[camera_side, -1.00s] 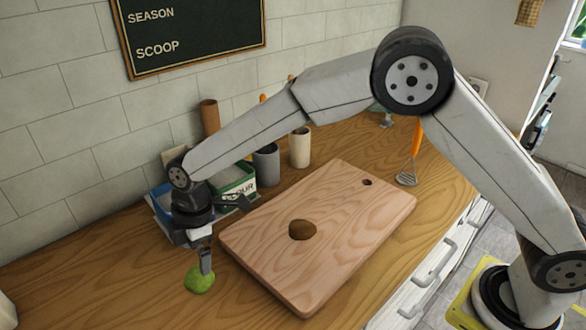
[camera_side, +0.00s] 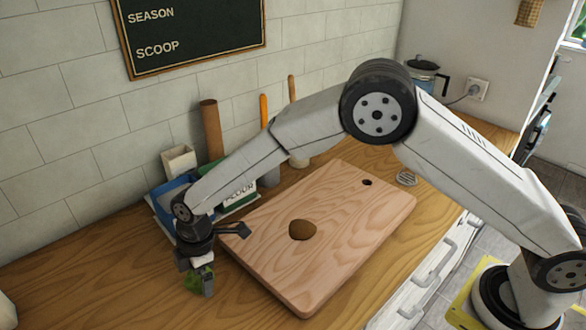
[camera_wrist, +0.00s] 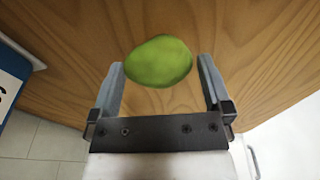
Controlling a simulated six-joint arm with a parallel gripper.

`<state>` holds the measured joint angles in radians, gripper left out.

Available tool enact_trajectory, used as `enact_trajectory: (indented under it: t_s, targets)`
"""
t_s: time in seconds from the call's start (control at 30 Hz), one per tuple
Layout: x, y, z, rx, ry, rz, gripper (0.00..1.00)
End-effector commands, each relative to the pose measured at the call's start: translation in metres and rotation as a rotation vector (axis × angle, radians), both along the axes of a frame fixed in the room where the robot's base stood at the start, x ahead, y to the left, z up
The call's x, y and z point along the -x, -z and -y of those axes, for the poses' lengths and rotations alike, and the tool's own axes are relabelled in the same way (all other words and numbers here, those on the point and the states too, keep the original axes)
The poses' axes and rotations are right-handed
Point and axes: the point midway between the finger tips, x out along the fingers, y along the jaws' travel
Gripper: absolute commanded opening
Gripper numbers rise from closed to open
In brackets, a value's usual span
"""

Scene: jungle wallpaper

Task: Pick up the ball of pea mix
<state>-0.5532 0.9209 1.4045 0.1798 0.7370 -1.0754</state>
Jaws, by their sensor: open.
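The ball of pea mix (camera_wrist: 159,61) is a green, slightly oval lump on the wooden counter. In the wrist view it lies between and just past the tips of my gripper (camera_wrist: 160,72), with its lower part between the fingers. The fingers are open, with a gap showing on each side of the ball. In the side view the ball (camera_side: 192,284) is mostly hidden behind my gripper (camera_side: 198,283), low over the counter left of the cutting board.
The cutting board (camera_side: 340,215) holds a brown lump (camera_side: 302,230). Behind my gripper stand a blue container (camera_side: 172,189), a flour box (camera_side: 240,190) and utensils in cups against the tiled wall. The counter (camera_side: 90,270) to the left is clear.

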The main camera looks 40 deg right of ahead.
Motion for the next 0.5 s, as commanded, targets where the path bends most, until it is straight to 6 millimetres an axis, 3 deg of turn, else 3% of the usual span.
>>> enact_trajectory:
  t_s: [0.5]
  targets:
    - [-0.0003, 0.0079, -0.0015, 0.000, 0.000, 0.002, 1.00]
